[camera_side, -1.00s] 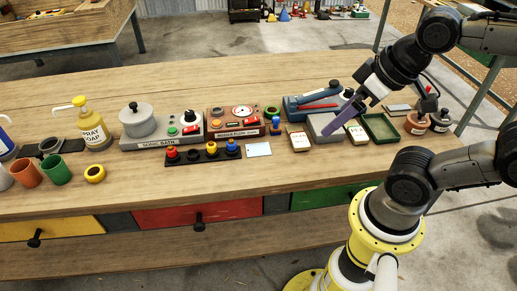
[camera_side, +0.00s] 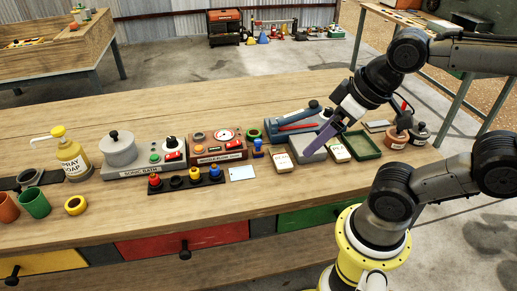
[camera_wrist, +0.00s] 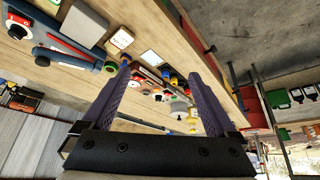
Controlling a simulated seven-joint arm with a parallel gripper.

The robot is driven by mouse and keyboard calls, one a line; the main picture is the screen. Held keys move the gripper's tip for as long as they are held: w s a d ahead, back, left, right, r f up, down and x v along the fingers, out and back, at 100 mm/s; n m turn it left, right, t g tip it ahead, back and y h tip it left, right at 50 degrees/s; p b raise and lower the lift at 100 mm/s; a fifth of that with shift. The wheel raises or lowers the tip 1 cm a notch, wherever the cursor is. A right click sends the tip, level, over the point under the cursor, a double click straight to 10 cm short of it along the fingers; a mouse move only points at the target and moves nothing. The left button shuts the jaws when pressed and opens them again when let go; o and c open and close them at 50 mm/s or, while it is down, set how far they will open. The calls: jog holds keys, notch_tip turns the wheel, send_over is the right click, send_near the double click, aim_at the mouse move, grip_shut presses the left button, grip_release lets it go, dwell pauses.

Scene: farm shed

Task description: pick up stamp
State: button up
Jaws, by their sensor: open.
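A small blue upright piece (camera_side: 258,148) stands behind the white card and may be the stamp; it is too small to be sure. My gripper (camera_side: 307,154) has purple fingers and slants down to the left, in front of a grey block (camera_side: 296,150) in the side view. I cannot tell its height above the bench there. In the wrist view my gripper (camera_wrist: 154,72) has its two fingers wide apart with nothing between them. The small coloured things beyond the fingertips are too small there to name surely.
The wooden bench (camera_side: 150,215) holds a blue stapler-like tool (camera_side: 290,124), two labelled cream boxes, a green tray (camera_side: 361,146), two dark-topped jars, a row of coloured knobs (camera_side: 187,180) and a sonic bath (camera_side: 145,159). The bench front strip is mostly clear.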

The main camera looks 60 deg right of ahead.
jog(key=c, duration=0.4)
jog(key=shift+o, duration=0.2)
notch_tip(320, 180, up, 3)
jog(key=w+m, duration=0.3)
jog(key=m, duration=0.5)
jog(key=m+g+y, duration=0.1)
jog(key=m+g, duration=0.4)
jog(key=m, duration=1.2)
send_over(258, 140)
jog(key=s, duration=0.1)
notch_tip(258, 140, down, 16)
jog(key=shift+f, duration=0.1)
jog(key=shift+w+a+f, duration=0.1)
jog(key=shift+w+f, duration=0.1)
jog(key=shift+f, duration=1.15)
jog(key=shift+w+f, duration=0.2)
jog(key=shift+f, duration=1.15)
